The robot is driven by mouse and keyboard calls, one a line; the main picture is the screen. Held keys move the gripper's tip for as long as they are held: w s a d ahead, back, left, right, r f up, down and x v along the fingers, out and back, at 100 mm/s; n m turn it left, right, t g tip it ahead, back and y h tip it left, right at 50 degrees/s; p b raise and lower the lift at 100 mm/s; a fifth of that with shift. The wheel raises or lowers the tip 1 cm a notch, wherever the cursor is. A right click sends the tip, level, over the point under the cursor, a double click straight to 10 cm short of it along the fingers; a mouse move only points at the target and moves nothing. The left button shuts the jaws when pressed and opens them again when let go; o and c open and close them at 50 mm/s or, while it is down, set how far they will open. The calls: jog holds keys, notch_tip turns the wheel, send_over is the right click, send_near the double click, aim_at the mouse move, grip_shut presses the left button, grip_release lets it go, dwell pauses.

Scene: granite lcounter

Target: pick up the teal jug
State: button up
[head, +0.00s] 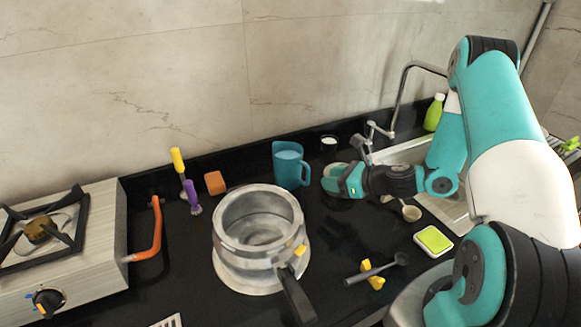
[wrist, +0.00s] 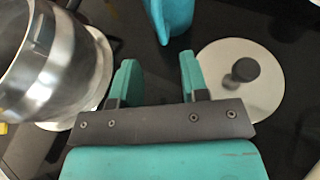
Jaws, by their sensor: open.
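The teal jug (head: 289,166) stands upright on the black counter near the back wall, its handle on its right side. In the wrist view only part of the jug (wrist: 174,14) shows at the top edge, beyond the fingertips; the rest is cut off. My gripper (head: 331,181) is just right of the jug in the head view, apart from it. In the wrist view my gripper (wrist: 157,72) has its two teal fingers spread, with only bare dark counter between them.
A metal pot (head: 259,240) stands left of my gripper, its dark handle toward the front. A round lid with a black knob (wrist: 243,72) lies close to the right finger. A sink with a tap (head: 402,95) is at the right, a stove (head: 62,262) at the left.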

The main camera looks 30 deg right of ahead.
aim_at(307, 184)
jog(key=p+x, duration=0.3)
jog(key=x, duration=0.5)
jog(key=shift+w+a, duration=0.1)
jog(key=shift+w, duration=0.15)
grip_shut()
